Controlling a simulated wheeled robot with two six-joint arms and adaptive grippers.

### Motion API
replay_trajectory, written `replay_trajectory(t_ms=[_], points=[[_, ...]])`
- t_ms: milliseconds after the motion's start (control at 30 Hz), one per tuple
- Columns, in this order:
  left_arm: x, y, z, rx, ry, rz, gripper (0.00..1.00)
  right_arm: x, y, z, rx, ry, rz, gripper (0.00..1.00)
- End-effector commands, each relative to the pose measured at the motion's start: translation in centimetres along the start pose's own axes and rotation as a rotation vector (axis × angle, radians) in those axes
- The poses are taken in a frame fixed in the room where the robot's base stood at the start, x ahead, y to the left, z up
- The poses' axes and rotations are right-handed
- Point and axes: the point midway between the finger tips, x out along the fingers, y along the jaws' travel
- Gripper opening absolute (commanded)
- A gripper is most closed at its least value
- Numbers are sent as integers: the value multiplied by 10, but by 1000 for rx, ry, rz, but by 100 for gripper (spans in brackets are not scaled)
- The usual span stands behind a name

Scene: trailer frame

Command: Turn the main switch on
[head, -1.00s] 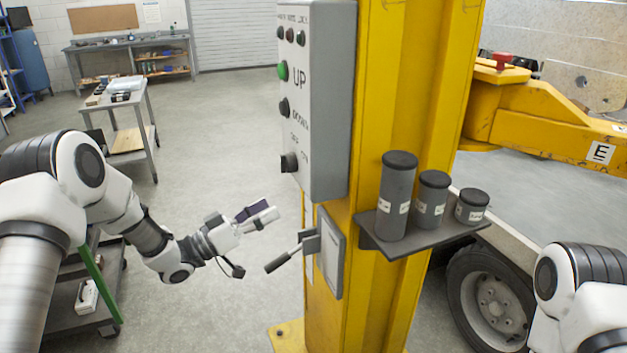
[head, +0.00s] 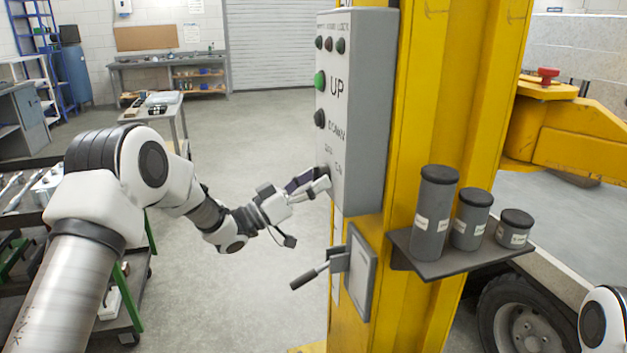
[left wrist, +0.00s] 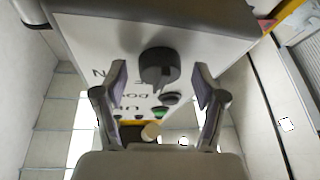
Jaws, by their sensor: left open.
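The main switch is a black rotary knob (left wrist: 160,66) low on the front of the grey control box (head: 362,110), by the small OFF and ON lettering. In the head view it is mostly hidden behind my fingers. My left gripper (head: 311,182) is open at the lower front of the box. In the left wrist view its two fingers (left wrist: 160,82) stand on either side of the knob, with a visible gap on each side. I cannot tell which label the knob points to. My right gripper is out of view.
Above the knob are a green UP button (head: 320,81), a black DOWN button (head: 320,118) and several small lamps. A lever handle (head: 310,277) juts out below the box. A shelf (head: 440,267) with three canisters is on the yellow post (head: 408,180).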

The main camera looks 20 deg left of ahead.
Motion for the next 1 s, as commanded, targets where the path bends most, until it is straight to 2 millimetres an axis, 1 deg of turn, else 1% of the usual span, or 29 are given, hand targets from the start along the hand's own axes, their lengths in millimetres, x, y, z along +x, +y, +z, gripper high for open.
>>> replay_trajectory(t_ms=[33, 67, 100, 167, 200, 233, 467, 667, 867, 1000], points=[[0, 0, 0, 0, 0, 0, 71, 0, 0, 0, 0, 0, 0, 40], [0, 0, 0, 0, 0, 0, 67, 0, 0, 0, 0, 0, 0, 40], [0, 0, 0, 0, 0, 0, 53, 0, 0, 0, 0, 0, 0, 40], [0, 0, 0, 0, 0, 0, 32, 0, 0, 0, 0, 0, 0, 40], [0, 0, 0, 0, 0, 0, 18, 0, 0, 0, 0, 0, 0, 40], [0, 0, 0, 0, 0, 0, 11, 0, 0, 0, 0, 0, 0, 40], [0, 0, 0, 4, 1, 1, 11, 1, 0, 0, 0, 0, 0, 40], [-1, -1, 1, 37, 6, 15, 11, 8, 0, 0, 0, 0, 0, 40], [-2, -2, 2, 127, 15, 54, 11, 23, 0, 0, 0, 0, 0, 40], [-2, -4, 3, 225, 24, 96, 11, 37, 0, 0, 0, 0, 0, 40]])
